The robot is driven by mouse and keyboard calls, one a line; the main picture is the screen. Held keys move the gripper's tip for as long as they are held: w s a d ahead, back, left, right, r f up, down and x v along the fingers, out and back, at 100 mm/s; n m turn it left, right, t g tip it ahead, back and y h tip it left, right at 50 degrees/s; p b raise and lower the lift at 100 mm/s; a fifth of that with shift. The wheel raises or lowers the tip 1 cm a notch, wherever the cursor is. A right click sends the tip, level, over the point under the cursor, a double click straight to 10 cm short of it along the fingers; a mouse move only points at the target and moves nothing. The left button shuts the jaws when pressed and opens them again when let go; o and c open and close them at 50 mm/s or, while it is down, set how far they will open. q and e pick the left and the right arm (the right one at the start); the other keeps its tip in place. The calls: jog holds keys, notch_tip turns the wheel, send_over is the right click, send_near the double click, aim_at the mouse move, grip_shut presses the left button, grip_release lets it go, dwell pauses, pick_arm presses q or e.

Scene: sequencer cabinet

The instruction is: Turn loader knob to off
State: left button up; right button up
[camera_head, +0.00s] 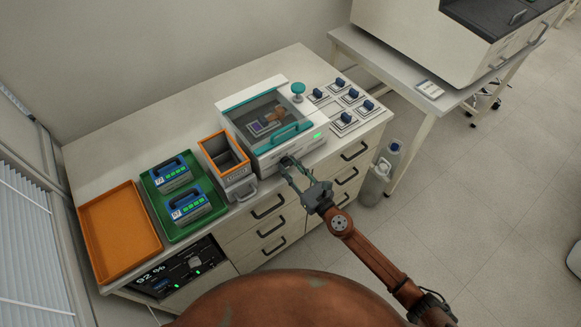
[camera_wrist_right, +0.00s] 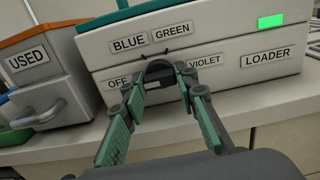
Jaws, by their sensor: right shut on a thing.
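The loader (camera_head: 262,135) is a white box with a teal-framed clear lid on the bench. In the right wrist view its front panel (camera_wrist_right: 222,68) carries the labels OFF, BLUE, GREEN, VIOLET and LOADER. The dark loader knob (camera_wrist_right: 158,70) sits among these labels, OFF at its lower left and VIOLET at its lower right. My right gripper (camera_head: 292,168) reaches the loader's front from the right. In the wrist view its teal-padded fingers (camera_wrist_right: 160,88) are shut on the knob. They partly hide it, so its exact pointing is unclear. My left gripper is not in view.
An orange-rimmed USED bin (camera_head: 224,157) stands left of the loader. A green tray (camera_head: 156,207) with two blue cartridges and an orange tray (camera_head: 113,232) lie further left. Several blue-knobbed switches (camera_head: 343,121) are at the right. Drawer handles (camera_head: 268,208) stick out below.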

jog(key=shift+f, duration=0.1)
jog(key=o, duration=1.2)
jog(key=shift+c, duration=0.2)
jog(key=v, duration=1.2)
